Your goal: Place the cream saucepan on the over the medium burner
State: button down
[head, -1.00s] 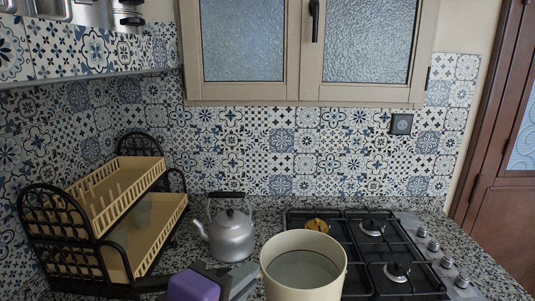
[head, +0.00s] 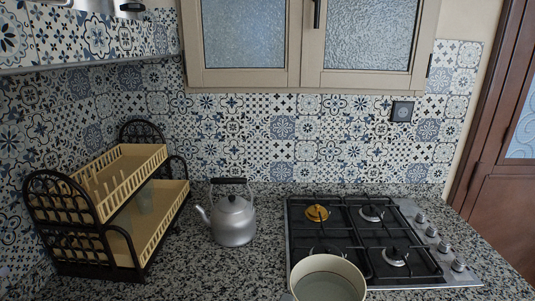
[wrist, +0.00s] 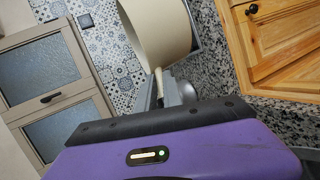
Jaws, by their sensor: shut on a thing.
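The cream saucepan (head: 328,284) is at the bottom of the head view, in front of the hob, its lower part cut off by the picture edge. It overlaps the hob's front left in the picture. In the wrist view the saucepan (wrist: 158,32) is held out ahead of my gripper (wrist: 165,92), whose jaws are shut on its handle (wrist: 158,82). The gripper is out of the head view. The black gas hob (head: 352,236) has burners at back left (head: 317,212), back right (head: 371,214), front right (head: 396,257) and front left (head: 325,252), the last partly hidden.
A silver kettle (head: 232,220) stands just left of the hob. A dish rack (head: 110,215) with a cup is farther left. Knobs (head: 431,232) line the hob's right side. Bare granite counter (head: 215,272) lies in front of the kettle.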

jog(key=d+f+n+y, duration=0.1)
jog(key=d+f, duration=0.5)
jog(key=f, duration=0.4)
jog(key=s+d+f+n+y, duration=0.1)
jog(key=d+f, duration=0.4)
jog(key=f, duration=0.5)
jog(key=s+d+f+n+t+y, duration=0.1)
jog(key=d+f+n+y, duration=0.1)
jog(key=d+f, duration=0.4)
notch_tip(320, 180, down, 4)
jog(key=shift+s+d+f+y, duration=0.1)
jog(key=shift+s+d+y, duration=0.05)
jog(key=shift+d+y, duration=0.2)
